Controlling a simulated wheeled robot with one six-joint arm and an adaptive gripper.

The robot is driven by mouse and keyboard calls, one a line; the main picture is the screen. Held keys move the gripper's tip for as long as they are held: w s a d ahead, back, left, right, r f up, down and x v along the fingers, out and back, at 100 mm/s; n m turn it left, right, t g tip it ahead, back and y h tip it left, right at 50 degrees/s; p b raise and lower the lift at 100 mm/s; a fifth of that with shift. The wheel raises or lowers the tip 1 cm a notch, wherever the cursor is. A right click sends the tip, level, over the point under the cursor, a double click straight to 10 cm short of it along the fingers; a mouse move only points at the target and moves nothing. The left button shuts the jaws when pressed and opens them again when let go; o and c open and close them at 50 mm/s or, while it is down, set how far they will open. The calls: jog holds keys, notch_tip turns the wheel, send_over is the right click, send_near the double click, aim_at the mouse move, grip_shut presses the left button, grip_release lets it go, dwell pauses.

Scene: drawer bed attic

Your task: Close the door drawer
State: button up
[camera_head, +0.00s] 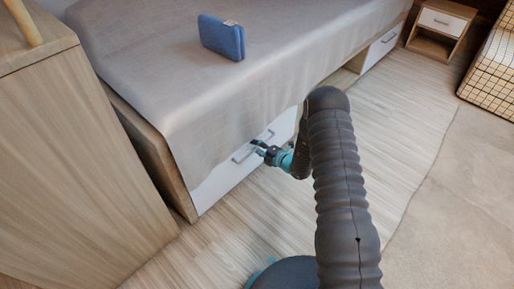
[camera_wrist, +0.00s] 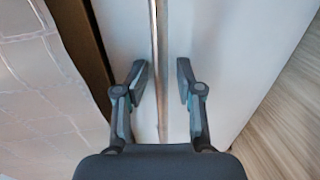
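The white drawer front (camera_head: 216,183) is low in the side of the bed, partly covered by the hanging grey bedspread. Its slim metal handle (camera_head: 243,154) runs along the front, and in the wrist view the handle bar (camera_wrist: 157,45) runs top to bottom. My gripper (camera_head: 258,147) is at the handle. In the wrist view my gripper (camera_wrist: 163,80) is open, with one finger on each side of the bar and gaps showing between. My arm hides the right part of the drawer. I cannot tell how far the drawer stands out.
A second white drawer (camera_head: 382,48) is farther along the bed. A wooden cabinet (camera_head: 75,160) stands at left, a nightstand (camera_head: 438,28) at far right. Wooden floor (camera_head: 215,245) is clear before the bed.

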jog(key=shift+d, duration=0.1)
jog(key=v, duration=1.2)
jog(key=shift+r, duration=0.1)
dwell(0.3)
